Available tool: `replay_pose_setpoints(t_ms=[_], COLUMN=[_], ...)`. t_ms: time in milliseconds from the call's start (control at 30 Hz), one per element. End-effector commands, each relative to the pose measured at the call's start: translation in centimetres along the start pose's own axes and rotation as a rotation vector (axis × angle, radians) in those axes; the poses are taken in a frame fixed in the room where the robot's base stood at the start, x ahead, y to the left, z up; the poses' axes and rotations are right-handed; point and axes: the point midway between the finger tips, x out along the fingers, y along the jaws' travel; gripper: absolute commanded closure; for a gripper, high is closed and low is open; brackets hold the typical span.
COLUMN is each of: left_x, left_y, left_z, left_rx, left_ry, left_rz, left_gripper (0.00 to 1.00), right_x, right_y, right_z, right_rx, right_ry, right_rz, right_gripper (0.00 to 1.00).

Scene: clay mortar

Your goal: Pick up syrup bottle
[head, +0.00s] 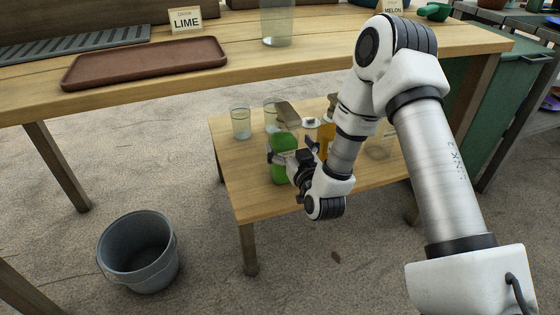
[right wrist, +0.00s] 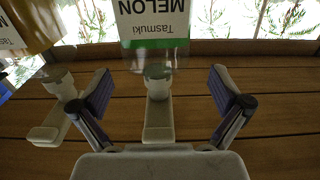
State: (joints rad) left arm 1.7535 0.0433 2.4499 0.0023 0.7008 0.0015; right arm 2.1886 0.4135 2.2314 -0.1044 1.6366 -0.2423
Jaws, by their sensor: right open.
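Two syrup bottles stand on the low wooden table. One is green (head: 284,144), the other orange-yellow (head: 326,136). My right gripper (head: 291,157) is open at the green bottle and partly covers it. In the right wrist view, the fingers (right wrist: 158,88) stand apart to either side of a pale pump top (right wrist: 158,118). Finger contact with the green bottle cannot be told. My left gripper is not in view.
Clear glasses (head: 240,122) stand on the low table (head: 262,202), left of the bottles. The higher counter (head: 255,70) behind holds a brown tray (head: 148,62), a LIME sign (head: 186,20) and a glass container (head: 277,25). A grey bucket (head: 138,255) stands on the floor.

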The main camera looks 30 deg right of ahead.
Motion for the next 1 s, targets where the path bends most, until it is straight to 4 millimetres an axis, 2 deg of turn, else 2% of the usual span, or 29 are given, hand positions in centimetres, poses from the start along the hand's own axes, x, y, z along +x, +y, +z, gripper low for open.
replay_pose_setpoints(t_ms=[200,300,533,567,600,667,800,833,1000], left_x=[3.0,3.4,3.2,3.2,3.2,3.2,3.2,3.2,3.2], left_y=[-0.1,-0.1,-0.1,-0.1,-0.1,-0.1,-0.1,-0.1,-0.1], left_z=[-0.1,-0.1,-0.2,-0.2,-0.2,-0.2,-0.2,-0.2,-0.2], left_rx=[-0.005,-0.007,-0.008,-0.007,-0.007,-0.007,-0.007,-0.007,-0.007], left_ry=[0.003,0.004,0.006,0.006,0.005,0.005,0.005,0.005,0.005], left_rz=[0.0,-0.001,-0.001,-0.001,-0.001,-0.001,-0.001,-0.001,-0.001], left_gripper=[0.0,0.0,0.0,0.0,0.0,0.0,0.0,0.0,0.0], right_x=[3.4,5.0,5.4,5.4,5.4,5.4,5.4,5.5,5.4], right_y=[0.2,0.2,0.2,0.2,0.2,0.2,0.2,0.2,0.2], right_z=[0.4,0.1,-0.2,-0.2,-0.2,-0.2,-0.1,-0.3,-0.3], right_rx=[0.001,0.0,0.0,0.0,0.0,0.0,0.0,0.0,0.0], right_ry=[0.002,-0.001,-0.007,-0.007,-0.007,-0.007,-0.007,-0.003,-0.004], right_rz=[-0.001,-0.001,-0.002,-0.002,-0.002,-0.002,-0.002,-0.002,-0.002], right_gripper=[0.0,0.0,0.0,0.04,0.18,0.39,0.89,0.94,0.94])
